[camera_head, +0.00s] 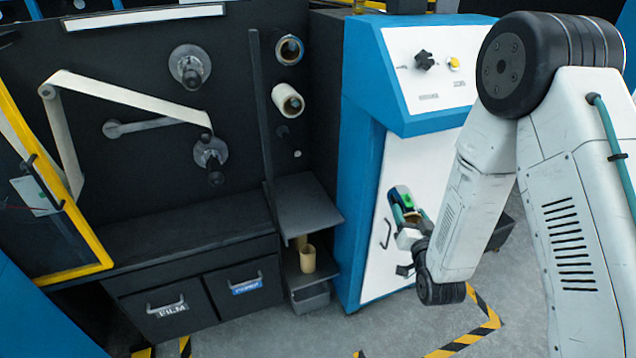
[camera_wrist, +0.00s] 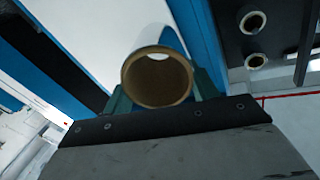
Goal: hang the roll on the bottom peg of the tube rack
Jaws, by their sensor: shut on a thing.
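My gripper (camera_head: 404,207) is shut on a brown cardboard-cored roll (camera_wrist: 157,80). In the wrist view the roll's open end faces the camera, between the two green fingers. The tube rack is on the dark panel beside an upright bar (camera_head: 261,105). Its top peg bears a roll (camera_head: 289,50) and the one below bears a pale roll (camera_head: 287,100). The bottom peg (camera_head: 283,131) looks dark and bare.
A blue and white cabinet (camera_head: 355,160) with knobs stands between the rack and my arm. A dark shelf (camera_head: 308,205) juts out under the rack, with a tan tube (camera_head: 307,259) on a lower shelf. Film spindles (camera_head: 190,66) are at left. Striped floor tape (camera_head: 480,325) marks open floor.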

